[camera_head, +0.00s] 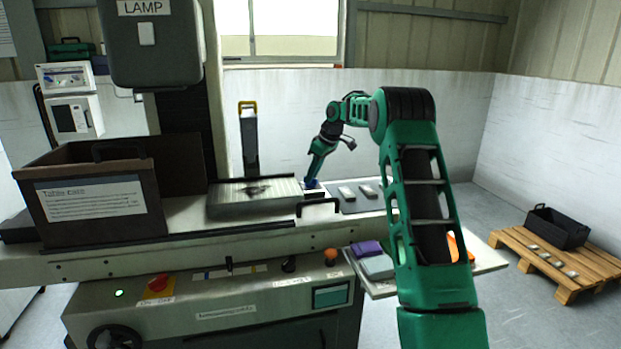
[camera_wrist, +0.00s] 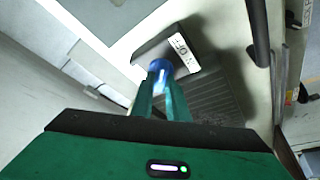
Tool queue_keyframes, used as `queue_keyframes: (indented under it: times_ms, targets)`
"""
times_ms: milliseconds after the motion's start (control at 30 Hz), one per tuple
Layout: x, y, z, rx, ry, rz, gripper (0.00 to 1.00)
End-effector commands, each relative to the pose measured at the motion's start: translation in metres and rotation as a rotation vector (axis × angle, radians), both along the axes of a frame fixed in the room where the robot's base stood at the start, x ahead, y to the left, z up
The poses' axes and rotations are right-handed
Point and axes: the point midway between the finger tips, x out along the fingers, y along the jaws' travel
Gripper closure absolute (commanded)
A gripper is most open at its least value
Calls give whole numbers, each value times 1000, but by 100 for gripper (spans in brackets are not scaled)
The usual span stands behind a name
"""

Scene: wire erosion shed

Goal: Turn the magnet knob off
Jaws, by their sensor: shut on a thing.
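The blue magnet knob (camera_head: 311,184) is at the right end of the ribbed grey magnet plate (camera_head: 230,197) on the machine bed. In the wrist view the knob (camera_wrist: 159,66) sits between the tips of my gripper (camera_wrist: 161,80), which is shut on it. A white label (camera_wrist: 181,48) with dark marks is beside the knob, too small to read surely. The dark ribbed plate (camera_wrist: 207,97) lies to the right of my fingers. The fingers hide part of the knob, and its turn position cannot be told.
A dark handle (camera_head: 318,203) stands in front of the knob. Light metal pieces (camera_head: 346,193) lie on a grey mat to the right. A brown bin (camera_head: 100,205) stands at left, and a black and yellow upright (camera_head: 249,140) behind the plate. A wooden pallet (camera_head: 560,258) is on the floor at right.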

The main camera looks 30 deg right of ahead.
Motion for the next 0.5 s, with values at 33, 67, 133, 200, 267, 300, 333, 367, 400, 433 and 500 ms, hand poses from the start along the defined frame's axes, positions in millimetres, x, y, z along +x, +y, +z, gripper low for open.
queue_keyframes:
  times_ms: [33,67,133,200,267,300,333,367,400,433,500]
  targets:
    - [3,-1,4,-3,-12,0,100]
    - [3,-1,4,-3,-12,0,100]
    - [3,-1,4,-3,-12,-1,100]
    - [3,-1,4,-3,-12,-1,100]
    - [3,-1,4,-3,-12,-3,100]
    - [3,-1,4,-3,-12,-3,76]
    - [2,-1,4,-3,-11,-2,69]
    - [2,-1,4,-3,-10,-2,67]
    - [2,-1,3,-3,-8,-3,67]
    - [2,-1,3,-2,-8,-2,67]
    - [1,-1,2,-2,-6,-2,67]
